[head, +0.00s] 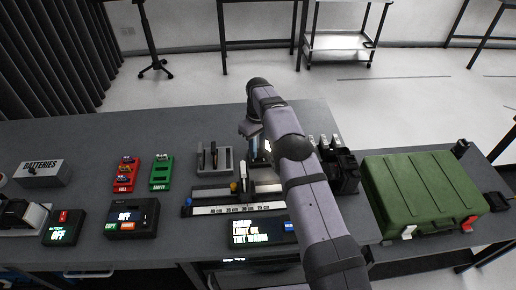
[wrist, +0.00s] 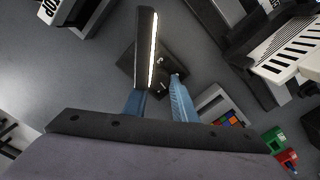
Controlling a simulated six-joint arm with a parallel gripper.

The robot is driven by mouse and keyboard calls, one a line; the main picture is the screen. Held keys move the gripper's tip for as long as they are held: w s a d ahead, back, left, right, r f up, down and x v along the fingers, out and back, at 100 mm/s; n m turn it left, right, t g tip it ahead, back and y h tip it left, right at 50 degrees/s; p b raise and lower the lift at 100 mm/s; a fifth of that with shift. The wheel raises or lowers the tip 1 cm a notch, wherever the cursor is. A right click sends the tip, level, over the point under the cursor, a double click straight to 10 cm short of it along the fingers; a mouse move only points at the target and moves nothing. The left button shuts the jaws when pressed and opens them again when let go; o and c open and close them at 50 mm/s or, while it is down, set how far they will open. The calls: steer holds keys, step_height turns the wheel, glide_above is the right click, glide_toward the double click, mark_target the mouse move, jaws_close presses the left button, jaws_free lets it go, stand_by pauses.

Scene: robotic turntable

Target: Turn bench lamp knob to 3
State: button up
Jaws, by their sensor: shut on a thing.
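The bench lamp shows in the wrist view as a dark upright bar with a lit white strip (wrist: 152,50) and a dark base (wrist: 128,58) with small white marks. My gripper (wrist: 160,100) has its blue fingers on either side of the knob area, shut on the knob. The knob itself is mostly hidden, so its setting cannot be read. In the head view my gripper (head: 260,150) is low over the bench, and my arm hides much of the lamp there.
A grey holder (head: 214,160) stands left of my gripper, and a white ruler strip (head: 236,209) lies in front. Black bins (head: 345,172) and a green case (head: 425,190) stand to the right. Red (head: 125,174) and green (head: 161,172) trays lie left. The back left bench is clear.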

mark_target(258, 151)
stand_by(0.3)
steer(key=o, duration=1)
steer(key=shift+o, duration=0.2)
steer(key=shift+r, duration=0.1)
steer(key=shift+r+b, duration=0.4)
steer(key=shift+r, duration=3.25)
